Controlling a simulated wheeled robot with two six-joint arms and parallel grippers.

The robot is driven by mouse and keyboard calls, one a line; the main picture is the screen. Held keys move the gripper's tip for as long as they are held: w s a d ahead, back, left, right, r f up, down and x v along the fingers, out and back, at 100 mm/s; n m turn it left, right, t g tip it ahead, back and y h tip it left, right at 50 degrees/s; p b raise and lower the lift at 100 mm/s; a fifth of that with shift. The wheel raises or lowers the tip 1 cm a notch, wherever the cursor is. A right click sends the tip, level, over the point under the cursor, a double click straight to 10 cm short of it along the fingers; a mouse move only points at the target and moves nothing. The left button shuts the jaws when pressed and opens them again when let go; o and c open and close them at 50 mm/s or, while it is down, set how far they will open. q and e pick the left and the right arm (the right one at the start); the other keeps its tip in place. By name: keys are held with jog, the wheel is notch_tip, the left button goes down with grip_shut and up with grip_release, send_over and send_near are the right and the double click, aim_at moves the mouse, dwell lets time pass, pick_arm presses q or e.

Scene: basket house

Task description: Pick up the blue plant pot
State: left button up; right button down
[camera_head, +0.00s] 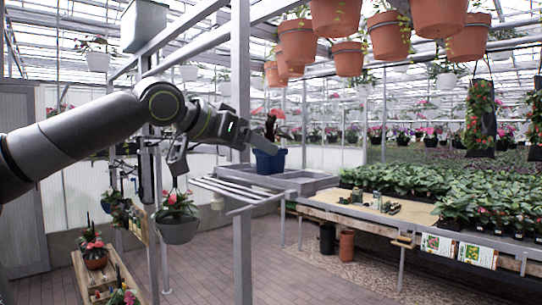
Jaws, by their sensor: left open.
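The blue plant pot (264,161) stands on a grey slatted metal rack (302,184) near the middle of the picture. A plant with dark leaves and a red flower rises from it. My left arm reaches in from the left, and its gripper (214,150) is open and empty. The gripper is to the left of the blue pot, with its far finger close to the pot's plant in the picture. I cannot tell whether they touch. A grey upright post passes in front of the rack. My right gripper is not in view.
A grey hanging pot (180,230) is below my left gripper. Terracotta pots (391,37) hang overhead. A wooden bench (408,213) with dense green plants stands at the right. A plant stand (90,280) is at lower left. The brick floor is clear in the middle.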

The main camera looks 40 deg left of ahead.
aim_at(270, 156)
pick_arm(q)
jog(key=shift+w, duration=0.2)
jog(key=shift+d+p+x, duration=0.1)
jog(key=shift+p+x, duration=0.35)
jog(key=shift+x, duration=0.3)
jog(key=shift+d+p+x, duration=0.15)
jog(key=shift+p+x, duration=0.25)
jog(key=shift+x, duration=0.3)
jog(key=shift+p+x, duration=0.5)
jog(key=shift+x, duration=0.75)
jog(key=shift+s+d+f, duration=0.1)
jog(key=shift+s+f, duration=0.05)
jog(key=shift+f, duration=0.05)
jog(key=shift+c, duration=0.4)
jog(key=c, duration=1)
jog(key=shift+c, duration=0.2)
jog(key=shift+r, duration=0.15)
